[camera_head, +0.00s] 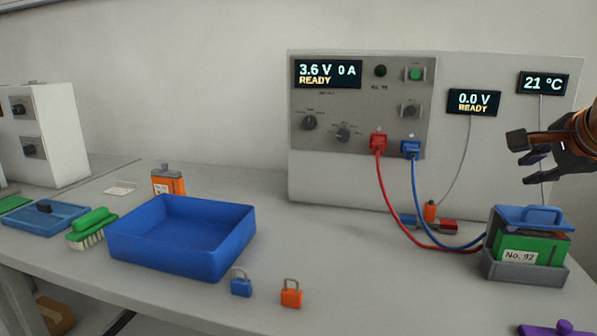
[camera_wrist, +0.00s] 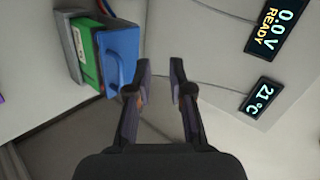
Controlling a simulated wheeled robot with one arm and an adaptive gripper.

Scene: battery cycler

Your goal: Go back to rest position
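My gripper (camera_head: 517,149) is at the right edge of the head view, above and a little to the right of the green battery. In the wrist view my gripper (camera_wrist: 160,68) is open, with nothing between its fingers. The green battery (camera_head: 555,250) is labelled No. 92 and sits in a grey holder (camera_head: 520,272) under a blue cover with a handle (camera_head: 541,217). The wrist view shows the blue cover (camera_wrist: 120,55) to the left of the fingers, apart from them.
The cycler panel (camera_head: 450,150) stands behind, with red (camera_head: 390,205) and blue (camera_head: 424,200) cables running to the holder. A blue bin (camera_head: 180,262), two padlocks (camera_head: 241,285), a green brush (camera_head: 92,228) and an orange battery (camera_head: 168,181) lie to the left. A purple object (camera_head: 555,329) is at front right.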

